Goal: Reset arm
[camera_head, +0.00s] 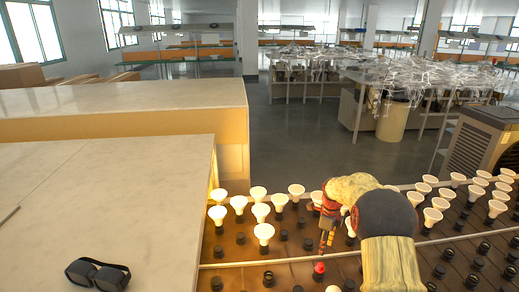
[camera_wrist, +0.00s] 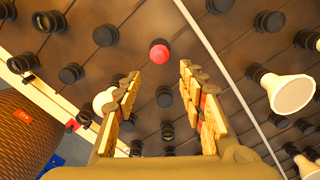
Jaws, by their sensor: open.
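My gripper (camera_head: 328,232) hangs over the burn-in rack (camera_head: 240,275), with my arm coming in from the right. In the wrist view my gripper (camera_wrist: 163,95) is open, its two fingers apart with nothing between them. A red-topped socket (camera_head: 319,268) sits on the rack just below and in front of the fingers; it also shows in the wrist view (camera_wrist: 159,51). White bulbs stand in several sockets, such as a lit one (camera_head: 263,232) left of my gripper. Many black sockets (camera_head: 268,279) are empty. My arm hides part of the rack.
A pale table (camera_head: 110,190) with dark goggles (camera_head: 97,273) on it stands at the left, next to the rack. A pale rail (camera_head: 285,261) runs across the rack. More bulbs (camera_head: 432,216) stand at the right. Open floor (camera_head: 300,135) lies behind.

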